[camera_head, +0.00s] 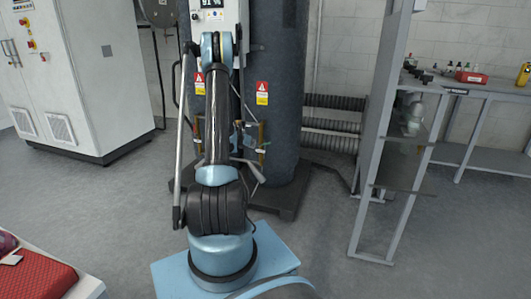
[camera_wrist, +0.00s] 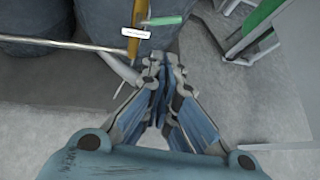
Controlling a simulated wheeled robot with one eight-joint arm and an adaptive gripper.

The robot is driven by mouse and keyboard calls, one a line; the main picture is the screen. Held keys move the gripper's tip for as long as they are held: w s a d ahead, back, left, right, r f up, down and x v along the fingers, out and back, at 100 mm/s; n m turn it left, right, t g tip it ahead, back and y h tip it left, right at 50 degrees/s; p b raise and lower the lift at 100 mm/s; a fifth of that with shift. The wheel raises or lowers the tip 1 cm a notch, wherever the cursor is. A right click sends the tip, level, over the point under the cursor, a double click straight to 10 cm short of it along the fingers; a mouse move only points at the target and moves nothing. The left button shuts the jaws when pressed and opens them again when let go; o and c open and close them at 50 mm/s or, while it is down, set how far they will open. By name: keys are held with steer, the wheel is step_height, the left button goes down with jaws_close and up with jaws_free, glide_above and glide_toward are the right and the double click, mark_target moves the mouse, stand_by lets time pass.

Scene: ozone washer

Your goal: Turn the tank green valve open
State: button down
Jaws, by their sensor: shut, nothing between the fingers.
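A green valve handle (camera_wrist: 163,20) shows at the top of the wrist view, beside a yellow-brown pipe (camera_wrist: 134,38) with a small white label. It points to the right. My gripper (camera_wrist: 162,62) is shut and empty, its fingertips a little below the handle and apart from it in the picture. Depth between them is hard to tell. A second, longer green bar (camera_wrist: 268,14) shows at the upper right. The dark tank (camera_head: 278,90) stands behind my arm in the head view; my arm hides most of the valve area there.
A light pipe (camera_wrist: 75,44) crosses left of the fingers. A white control cabinet (camera_head: 95,70) stands at left, a grey shelf frame (camera_head: 380,130) and bench at right. Ribbed pipes (camera_head: 333,123) run beside the tank. The grey floor between tank and shelf is clear.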

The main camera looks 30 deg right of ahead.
steer(key=d+f+n+h, duration=0.1)
steer(key=d+f+n, duration=0.4)
steer(key=f, duration=0.4)
steer(key=w+d+f+m, duration=0.1)
steer(key=w+d+f, duration=0.3)
steer(key=d, duration=0.5)
steer(key=shift+w+a+r, duration=0.15)
steer(key=shift+w+r, duration=0.1)
steer(key=shift+r, duration=0.3)
steer(key=shift+w+a+r, duration=0.15)
steer(key=shift+w+r, duration=0.15)
steer(key=shift+r, duration=0.25)
steer(key=shift+w+a+r, duration=0.15)
steer(key=shift+w+r, duration=0.1)
steer(key=shift+r, duration=0.3)
steer(key=shift+a, duration=0.1)
